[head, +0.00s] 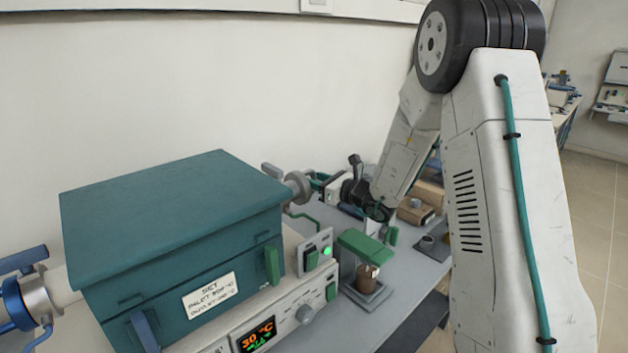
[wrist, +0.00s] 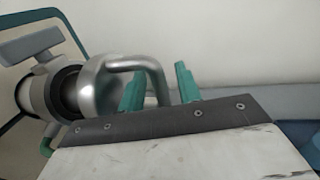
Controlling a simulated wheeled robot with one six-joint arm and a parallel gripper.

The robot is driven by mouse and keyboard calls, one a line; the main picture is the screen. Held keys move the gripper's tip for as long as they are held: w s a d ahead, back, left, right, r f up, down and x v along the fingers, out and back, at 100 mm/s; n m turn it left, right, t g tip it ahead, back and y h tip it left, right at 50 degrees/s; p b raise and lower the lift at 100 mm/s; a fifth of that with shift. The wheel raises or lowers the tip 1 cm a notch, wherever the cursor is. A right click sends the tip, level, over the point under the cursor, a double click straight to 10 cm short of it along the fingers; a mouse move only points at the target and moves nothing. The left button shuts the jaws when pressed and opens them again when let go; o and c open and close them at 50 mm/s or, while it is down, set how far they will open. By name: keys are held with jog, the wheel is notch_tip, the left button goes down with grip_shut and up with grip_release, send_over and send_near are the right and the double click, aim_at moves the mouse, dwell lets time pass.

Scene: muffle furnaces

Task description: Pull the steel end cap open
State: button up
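The steel end cap (head: 298,186) is a round metal piece on the right end of the teal furnace (head: 170,235). In the wrist view the cap (wrist: 98,88) fills the left middle, and its bent handle (wrist: 160,85) arcs to the right. My gripper (wrist: 159,72) has two teal fingers, one on each side of the handle's outer bar. They look apart, with small gaps to the bar; contact cannot be made out. In the head view my gripper (head: 316,178) is just right of the cap, and its fingertips are small and partly hidden.
A grey clamp lever (wrist: 30,47) stands beside the cap. A control panel (head: 285,315) with a lit display is below the furnace. A green-topped device (head: 363,243) with a brown cup stands on the bench in front of my arm. The wall is close behind.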

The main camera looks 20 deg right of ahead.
jog(key=v, duration=0.7)
jog(key=shift+s+d, duration=0.2)
jog(key=shift+s, duration=0.15)
